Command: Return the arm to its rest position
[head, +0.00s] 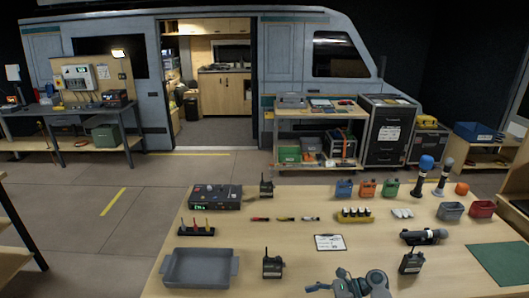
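One grey arm with its gripper (318,287) shows at the bottom edge of the head view, over the near edge of the wooden table (370,265). It seems to be my right one, with its rounded joint to the right and its fingers pointing left. The picture cuts it off below, and it is too small to tell whether the fingers are open or shut. I see nothing clearly held in it. My other gripper, the left, is not in view.
Near the arm stand a walkie-talkie (273,265), another walkie-talkie (410,262), a clipboard (330,242) and a black cylindrical device (424,237). A grey tray (200,268) lies at left, a green mat (503,265) at right.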

